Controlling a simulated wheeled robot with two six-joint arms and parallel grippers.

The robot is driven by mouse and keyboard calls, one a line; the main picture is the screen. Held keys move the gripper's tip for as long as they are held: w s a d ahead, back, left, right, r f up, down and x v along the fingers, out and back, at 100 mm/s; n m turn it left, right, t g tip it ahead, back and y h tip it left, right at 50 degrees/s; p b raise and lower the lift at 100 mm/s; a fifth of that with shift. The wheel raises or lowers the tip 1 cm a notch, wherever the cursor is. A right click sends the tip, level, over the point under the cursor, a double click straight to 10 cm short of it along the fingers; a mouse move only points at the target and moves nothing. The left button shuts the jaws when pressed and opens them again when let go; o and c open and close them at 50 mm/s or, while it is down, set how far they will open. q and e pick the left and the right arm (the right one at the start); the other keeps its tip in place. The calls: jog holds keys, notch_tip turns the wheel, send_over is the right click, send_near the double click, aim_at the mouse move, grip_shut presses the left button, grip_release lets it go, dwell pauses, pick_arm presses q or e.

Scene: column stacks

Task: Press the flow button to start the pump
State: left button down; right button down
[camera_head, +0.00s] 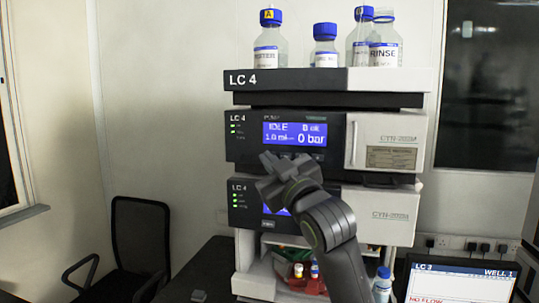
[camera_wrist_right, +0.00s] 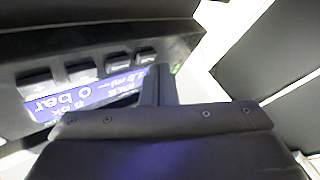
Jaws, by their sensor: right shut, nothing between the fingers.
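The pump module (camera_head: 245,150) sits in the LC 4 stack. Its blue display (camera_head: 294,134) reads IDLE and 0 bar, with a line starting 1.0 ml. My right gripper (camera_head: 270,165) is shut and empty in front of the panel just below the display, hiding the buttons there in the head view. In the right wrist view the picture is turned over: a row of dark buttons (camera_wrist_right: 81,71) runs beside the display (camera_wrist_right: 85,100). My right gripper's closed fingers (camera_wrist_right: 160,72) are near the end of that row. I cannot read the button labels or tell whether they touch.
Blue-capped bottles (camera_head: 326,45) stand on top of the stack. A second LC 4 module (camera_head: 243,205) lies below the pump, partly behind my right arm. A monitor (camera_head: 462,280) is at the lower right, and a black chair (camera_head: 138,235) at the left.

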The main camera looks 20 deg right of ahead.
jog(key=shift+w+d, duration=0.25)
jog(key=shift+w, duration=0.1)
dwell(0.8)
jog(key=shift+s+a, duration=0.45)
jog(key=shift+s, duration=0.25)
jog(key=shift+a, duration=0.1)
jog(key=s+a, duration=0.1)
jog(key=s, duration=0.1)
jog(key=s+a+p, duration=0.1)
jog(key=s, duration=0.1)
jog(key=shift+a, duration=0.3)
dwell(1.9)
